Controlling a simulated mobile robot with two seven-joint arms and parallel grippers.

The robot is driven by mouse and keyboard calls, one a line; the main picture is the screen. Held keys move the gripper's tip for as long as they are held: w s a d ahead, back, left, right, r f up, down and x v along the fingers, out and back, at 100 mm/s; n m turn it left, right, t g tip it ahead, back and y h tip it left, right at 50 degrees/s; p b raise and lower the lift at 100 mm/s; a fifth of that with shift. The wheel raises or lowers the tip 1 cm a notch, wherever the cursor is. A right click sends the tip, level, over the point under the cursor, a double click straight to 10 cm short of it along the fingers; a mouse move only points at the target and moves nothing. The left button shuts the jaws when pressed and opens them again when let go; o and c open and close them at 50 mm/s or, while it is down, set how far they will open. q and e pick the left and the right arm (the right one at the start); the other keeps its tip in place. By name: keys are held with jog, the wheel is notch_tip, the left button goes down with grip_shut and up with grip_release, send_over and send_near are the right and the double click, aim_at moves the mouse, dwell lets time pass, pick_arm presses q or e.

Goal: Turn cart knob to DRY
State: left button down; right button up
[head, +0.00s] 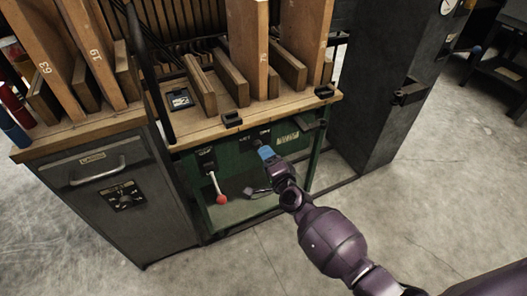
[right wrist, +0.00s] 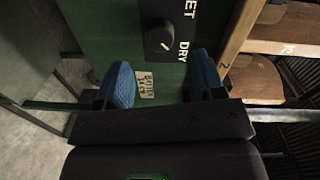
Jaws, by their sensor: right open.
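The green cart (head: 232,165) stands ahead, with a wooden top. Its black round knob (right wrist: 158,40) is on the green front panel (right wrist: 115,25), between the partly cut-off label ending in "ET" and the label "DRY" in the right wrist view. A short white mark shows on the knob's lower right part, but its exact setting is hard to tell. My right gripper (right wrist: 160,82) has its blue fingertips wide apart, with the knob beyond the gap and not between them. In the head view my right gripper (head: 266,153) is in front of the panel and partly covers the knob area.
A lever with a red ball (head: 221,199) sticks out left of my right gripper. A yellowish label (right wrist: 146,88) is on the panel. A grey cabinet (head: 120,200) with its own dial stands left. A dark cabinet (head: 375,120) stands right.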

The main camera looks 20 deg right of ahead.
pick_arm(q)
jog(key=shift+s+a+p, duration=0.15)
jog(key=shift+s+p, duration=0.25)
jog(key=shift+s, duration=0.1)
pick_arm(e)
jog(key=shift+s+d+r, duration=0.1)
jog(key=shift+s+r, duration=0.05)
jog(key=shift+s, duration=2.65)
pick_arm(q)
jog(key=shift+w, duration=0.2)
